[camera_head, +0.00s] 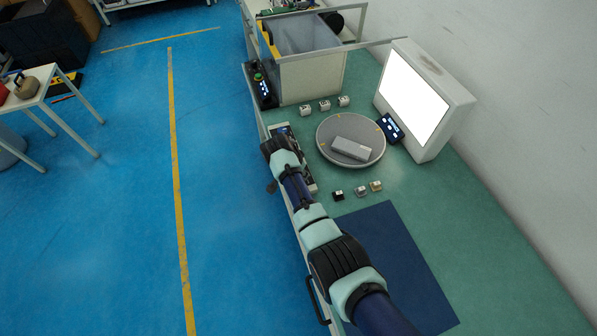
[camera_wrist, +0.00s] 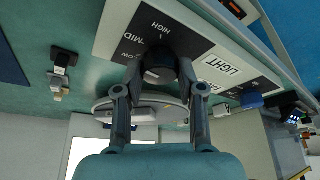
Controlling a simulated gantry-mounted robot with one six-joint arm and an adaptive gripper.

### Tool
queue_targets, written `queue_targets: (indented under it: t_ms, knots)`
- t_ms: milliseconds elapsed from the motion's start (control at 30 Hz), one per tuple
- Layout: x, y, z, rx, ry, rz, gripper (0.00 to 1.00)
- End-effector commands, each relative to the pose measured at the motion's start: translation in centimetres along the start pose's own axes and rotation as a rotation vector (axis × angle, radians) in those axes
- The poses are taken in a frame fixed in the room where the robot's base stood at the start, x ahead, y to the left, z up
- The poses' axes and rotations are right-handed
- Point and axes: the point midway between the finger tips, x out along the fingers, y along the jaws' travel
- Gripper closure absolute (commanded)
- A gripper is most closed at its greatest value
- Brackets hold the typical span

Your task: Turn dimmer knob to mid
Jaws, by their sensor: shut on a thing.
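The dark round dimmer knob (camera_wrist: 160,62) sits on a black plate (camera_wrist: 168,32) with the words HIGH, MID and LOW in the wrist view. My gripper (camera_wrist: 161,76) has one finger on each side of the knob and is shut on it. The direction the knob points cannot be made out, and LOW is partly covered by a finger. The white control panel (camera_wrist: 118,22) carries a LIGHT label (camera_wrist: 221,66) beside the plate. In the head view the panel (camera_head: 283,129) is at the bench's left edge, and my arm hides the knob and fingertips.
A round grey turntable (camera_head: 332,127) holding a grey box (camera_head: 351,149) stands right of the panel. A bright light box (camera_head: 428,105) is by the wall. Small blocks (camera_head: 361,191) lie near a dark blue mat (camera_head: 405,260).

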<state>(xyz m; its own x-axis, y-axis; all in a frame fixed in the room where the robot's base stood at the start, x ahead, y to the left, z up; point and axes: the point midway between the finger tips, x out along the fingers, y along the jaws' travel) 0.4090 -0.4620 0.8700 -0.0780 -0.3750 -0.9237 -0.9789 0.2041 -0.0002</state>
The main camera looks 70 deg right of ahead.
Motion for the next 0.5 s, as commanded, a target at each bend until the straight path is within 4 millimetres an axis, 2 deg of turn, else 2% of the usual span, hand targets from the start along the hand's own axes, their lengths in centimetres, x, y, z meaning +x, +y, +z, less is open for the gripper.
queue_targets:
  t_ms: [233, 267, 400, 500]
  knots:
    - [0.06, 0.03, 0.04, -0.001, -0.001, 0.001, 0.96]
    - [0.06, 0.03, 0.04, -0.001, -0.001, 0.001, 0.6]
    - [0.05, 0.03, 0.03, -0.001, -0.001, 0.0, 0.37]
    - [0.04, 0.02, 0.03, -0.001, -0.001, 0.0, 0.37]
